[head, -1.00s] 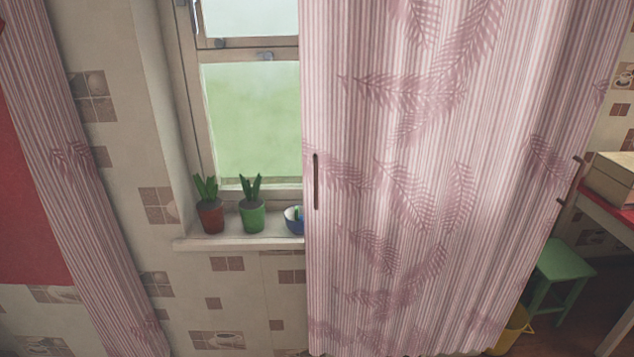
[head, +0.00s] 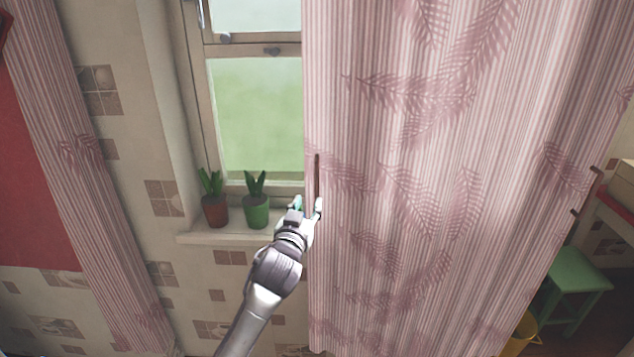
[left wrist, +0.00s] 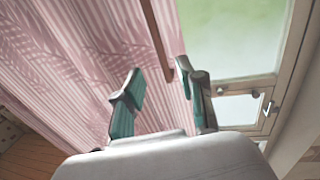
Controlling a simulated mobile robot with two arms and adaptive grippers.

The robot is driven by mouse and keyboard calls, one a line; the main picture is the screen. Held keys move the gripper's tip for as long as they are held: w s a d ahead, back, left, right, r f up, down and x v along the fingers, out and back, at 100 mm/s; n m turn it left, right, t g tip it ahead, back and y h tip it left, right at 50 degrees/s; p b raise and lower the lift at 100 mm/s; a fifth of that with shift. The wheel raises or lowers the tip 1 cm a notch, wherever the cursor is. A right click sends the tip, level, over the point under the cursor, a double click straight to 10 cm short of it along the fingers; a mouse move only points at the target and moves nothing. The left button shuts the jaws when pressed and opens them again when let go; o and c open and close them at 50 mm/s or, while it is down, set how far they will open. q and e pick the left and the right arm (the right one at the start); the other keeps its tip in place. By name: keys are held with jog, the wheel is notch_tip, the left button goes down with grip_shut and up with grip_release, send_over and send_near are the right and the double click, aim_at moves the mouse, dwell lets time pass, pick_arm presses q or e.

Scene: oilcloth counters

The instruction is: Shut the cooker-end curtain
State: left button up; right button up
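A wide pink striped curtain (head: 430,180) with a leaf pattern hangs over the right part of the window. A thin brown handle (head: 317,172) runs upright along its left edge. My left gripper (head: 308,203) is at the handle's lower end, its fingers apart. In the left wrist view the handle (left wrist: 155,35) comes down between the two open fingers (left wrist: 161,80), with the curtain (left wrist: 70,60) behind; I cannot tell whether they touch it. A narrow matching curtain (head: 85,180) hangs at the far left. I cannot tell which curtain is at the cooker end. My right gripper is out of view.
The window pane (head: 255,115) shows between the curtains. A green stool (head: 575,275) and a yellow bucket (head: 522,335) stand at lower right.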

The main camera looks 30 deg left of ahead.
aim_at(316, 185)
pick_arm(q)
jog(key=p+x, duration=0.2)
jog(key=x, duration=0.8)
jog(key=shift+w+a+f, duration=0.1)
jog(key=shift+w+a, duration=0.05)
jog(key=shift+w, duration=0.05)
grip_shut()
